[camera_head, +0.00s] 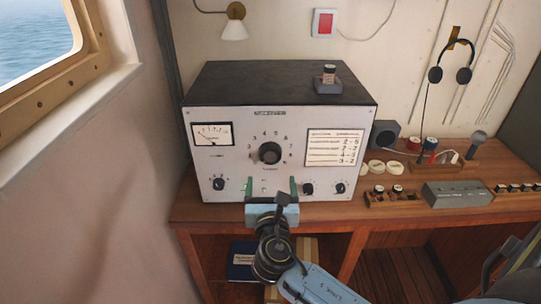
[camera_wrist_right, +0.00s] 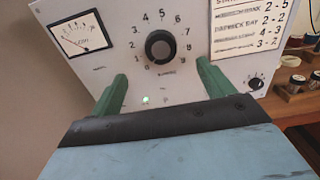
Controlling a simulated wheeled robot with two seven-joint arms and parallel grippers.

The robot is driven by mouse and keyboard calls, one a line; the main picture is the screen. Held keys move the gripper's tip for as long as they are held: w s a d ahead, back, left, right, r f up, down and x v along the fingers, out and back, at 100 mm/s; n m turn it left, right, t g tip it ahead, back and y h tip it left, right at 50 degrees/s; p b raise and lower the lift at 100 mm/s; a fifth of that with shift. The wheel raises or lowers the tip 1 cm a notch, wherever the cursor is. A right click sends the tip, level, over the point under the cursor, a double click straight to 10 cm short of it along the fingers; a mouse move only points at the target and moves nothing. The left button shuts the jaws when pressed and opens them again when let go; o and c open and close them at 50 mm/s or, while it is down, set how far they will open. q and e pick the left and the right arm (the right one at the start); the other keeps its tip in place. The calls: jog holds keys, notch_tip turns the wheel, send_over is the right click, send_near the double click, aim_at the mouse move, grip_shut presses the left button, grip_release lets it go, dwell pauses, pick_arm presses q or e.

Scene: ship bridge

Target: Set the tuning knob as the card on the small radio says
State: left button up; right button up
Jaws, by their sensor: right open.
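The receiver (camera_head: 222,165) is a white-fronted box with a black top on the desk. Its black tuning knob (camera_head: 270,153) sits mid-panel inside an arc of numbers; it also shows in the right wrist view (camera_wrist_right: 160,47). I cannot tell where its pointer stands. A white card (camera_head: 335,147) with several rows of names and number pairs is on the panel, right of the knob; the right wrist view cuts off its top (camera_wrist_right: 247,28). My right gripper (camera_head: 271,187) is open and empty, below the knob and apart from it. My left gripper is not in view.
A meter (camera_head: 212,134) and smaller knobs (camera_head: 219,184) share the panel. A small grey stand with a jar (camera_head: 328,80) is on top of the receiver. Right on the desk are a grey box (camera_head: 457,194), round pale pieces (camera_head: 376,167) and a microphone (camera_head: 476,145).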

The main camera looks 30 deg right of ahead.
aim_at(270, 155)
jog(key=p+x, duration=0.1)
jog(key=x, duration=1)
jog(key=shift+a+f, duration=0.1)
jog(key=c, duration=1)
jog(key=shift+o, duration=0.2)
